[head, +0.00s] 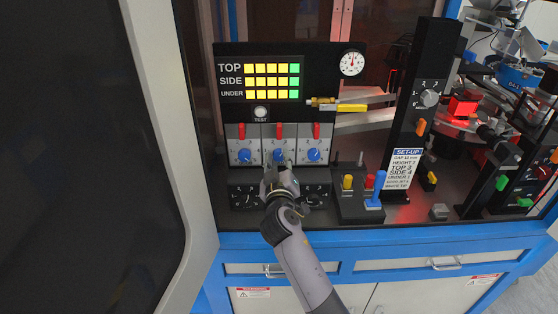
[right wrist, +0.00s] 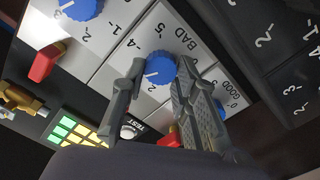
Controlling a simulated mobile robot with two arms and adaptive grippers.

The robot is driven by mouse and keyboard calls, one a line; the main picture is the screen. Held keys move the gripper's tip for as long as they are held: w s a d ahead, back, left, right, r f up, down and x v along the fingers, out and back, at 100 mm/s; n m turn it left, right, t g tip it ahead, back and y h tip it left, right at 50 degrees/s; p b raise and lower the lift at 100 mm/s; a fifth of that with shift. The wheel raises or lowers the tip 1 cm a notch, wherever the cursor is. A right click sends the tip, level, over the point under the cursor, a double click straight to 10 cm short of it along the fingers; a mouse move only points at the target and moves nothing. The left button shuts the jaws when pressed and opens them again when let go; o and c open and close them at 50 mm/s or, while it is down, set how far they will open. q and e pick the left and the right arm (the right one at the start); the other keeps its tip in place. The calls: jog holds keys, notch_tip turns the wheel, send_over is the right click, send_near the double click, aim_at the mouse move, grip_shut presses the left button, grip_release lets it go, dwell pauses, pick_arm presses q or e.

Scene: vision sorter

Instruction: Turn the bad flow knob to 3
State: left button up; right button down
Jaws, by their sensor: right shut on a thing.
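The bad flow knob is the blue knob (right wrist: 161,64) beside the printed word BAD in the right wrist view. It carries a white mark and has numbers printed around it. In the head view it is the middle blue knob (head: 278,154) of three, below a red lever. My right gripper (head: 279,167) is shut on it, one finger on each side. The fingers cover part of the scale, and I cannot read the knob's setting surely. My left gripper is not in view.
Blue knobs stand close to the left (head: 245,155) and right (head: 313,155). Red levers (head: 279,131) sit just above. A black box (head: 362,208) with yellow, red and blue levers stands to the right. A set-up card (head: 408,168) hangs on a black post. A dark door panel fills the left.

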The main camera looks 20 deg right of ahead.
dwell(0.3)
jog(key=c, duration=1.3)
grip_release()
jog(key=shift+a+r, duration=0.1)
jog(key=shift+c, duration=0.2)
jog(key=shift+o, duration=0.3)
jog(key=v, duration=1.2)
